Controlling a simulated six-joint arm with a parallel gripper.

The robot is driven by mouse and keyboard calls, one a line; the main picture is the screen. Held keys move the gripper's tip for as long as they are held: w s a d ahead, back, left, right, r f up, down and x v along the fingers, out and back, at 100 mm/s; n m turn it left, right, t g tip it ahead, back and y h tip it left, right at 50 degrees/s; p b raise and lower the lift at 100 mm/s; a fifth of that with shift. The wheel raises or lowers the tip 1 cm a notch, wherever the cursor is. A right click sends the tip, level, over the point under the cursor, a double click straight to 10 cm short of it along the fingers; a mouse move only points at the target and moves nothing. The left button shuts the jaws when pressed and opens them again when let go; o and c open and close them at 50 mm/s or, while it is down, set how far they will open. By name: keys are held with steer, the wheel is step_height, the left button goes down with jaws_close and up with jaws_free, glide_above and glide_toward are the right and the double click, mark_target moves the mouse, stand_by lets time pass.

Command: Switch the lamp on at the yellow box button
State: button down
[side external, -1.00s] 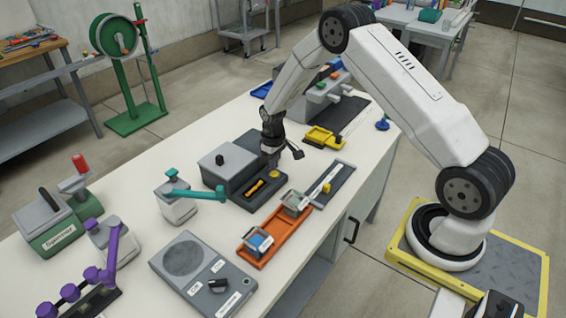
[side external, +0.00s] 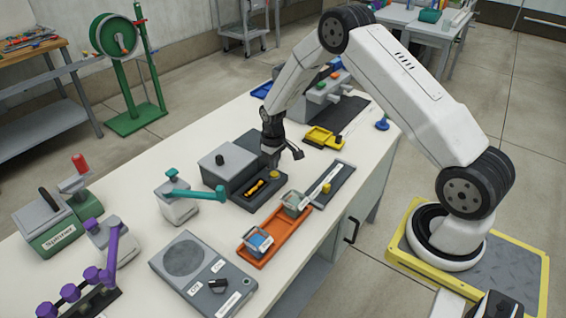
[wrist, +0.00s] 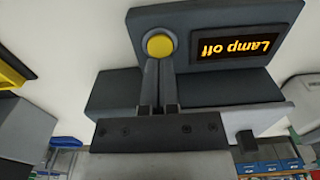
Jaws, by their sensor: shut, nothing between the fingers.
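The yellow button (wrist: 160,45) sits on the face of a dark grey box (wrist: 205,22), beside a display (wrist: 238,50) that reads "Lamp off" in lit letters, upside down in the wrist view. In the side external view the box (side external: 243,196) stands on the white bench, with the button (side external: 275,174) at its right end. My gripper (wrist: 161,64) is shut and empty. Its fingertips appear right at the button's lower edge in the wrist view; I cannot tell whether they touch it. In the side external view my gripper (side external: 271,163) is just above and behind the button.
A grey housing with a black knob (side external: 220,160) adjoins the box. An orange tray (side external: 268,247) lies in front of it, and a teal-levered device (side external: 178,206) stands to the left. A yellow tray (side external: 318,137) lies behind to the right. Bare bench shows between the orange and grey panels.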

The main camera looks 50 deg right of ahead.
mark_target(274, 176)
steer(key=shift+f, duration=1.15)
stand_by(1.5)
steer(key=shift+r, duration=3.55)
steer(key=s+a+r+t, duration=0.1)
steer(key=s+a+r, duration=0.5)
steer(key=s, duration=0.4)
steer(key=s+a+r+t, duration=0.1)
steer(key=s+a+r, duration=0.5)
steer(key=s, duration=0.4)
steer(key=shift+a+t, duration=0.3)
steer(key=shift+a, duration=0.1)
